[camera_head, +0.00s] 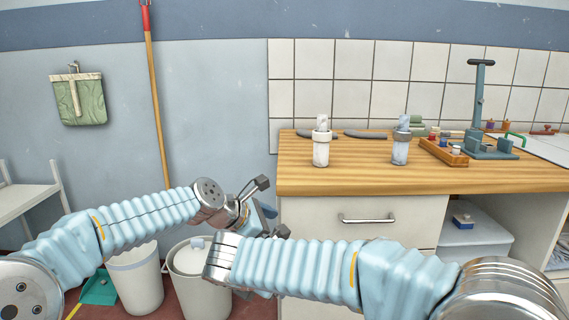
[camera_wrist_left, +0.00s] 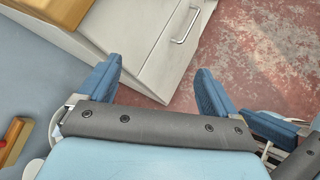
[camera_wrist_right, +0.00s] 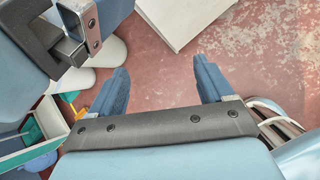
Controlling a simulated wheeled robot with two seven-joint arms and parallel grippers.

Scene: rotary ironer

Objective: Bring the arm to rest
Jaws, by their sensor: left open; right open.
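My left gripper (camera_wrist_left: 158,75) is open and empty in the left wrist view, its blue fingers apart in front of a white cabinet and the red floor. My right gripper (camera_wrist_right: 160,70) is open and empty in the right wrist view, above the red floor. In the head view my left arm (camera_head: 150,218) reaches in from the left and my right arm (camera_head: 300,268) from the right. Their wrists come close together in front of the cabinet's left edge. The grippers are partly hidden there by the arms; I cannot tell whether they touch.
Below is a drawer (camera_head: 360,235). Two white bins (camera_head: 137,275) (camera_head: 190,260) stand close beneath my arms. A white shelf (camera_head: 28,195) stands left.

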